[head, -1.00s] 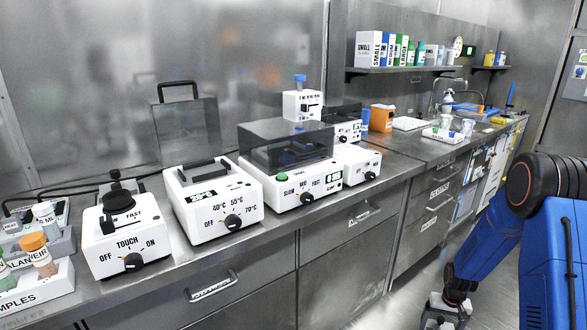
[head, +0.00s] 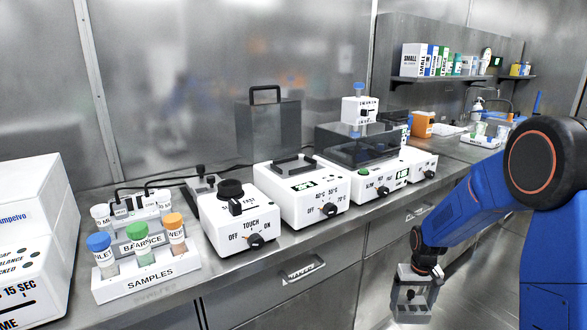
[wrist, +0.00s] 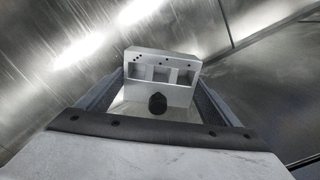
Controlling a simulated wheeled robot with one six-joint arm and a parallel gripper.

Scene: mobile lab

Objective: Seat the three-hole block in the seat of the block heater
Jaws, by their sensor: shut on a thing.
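My gripper (head: 412,284) hangs low in front of the counter at the lower right, shut on the three-hole block (wrist: 160,68). In the wrist view the block is light grey, with three square openings in a row, small dark dots and a black knob on its near face. A finger stands on each side of it. The block heater (head: 302,208) is a white box on the counter with a dial marked 40, 55 and 70 °C. The inside of the seat is hidden.
Left of the heater are a white touch mixer (head: 238,222) and a samples rack (head: 148,279) with capped tubes. Right of it stands a shaker (head: 372,182) with a dark cover. The counter front with drawers lies between my gripper and the heater.

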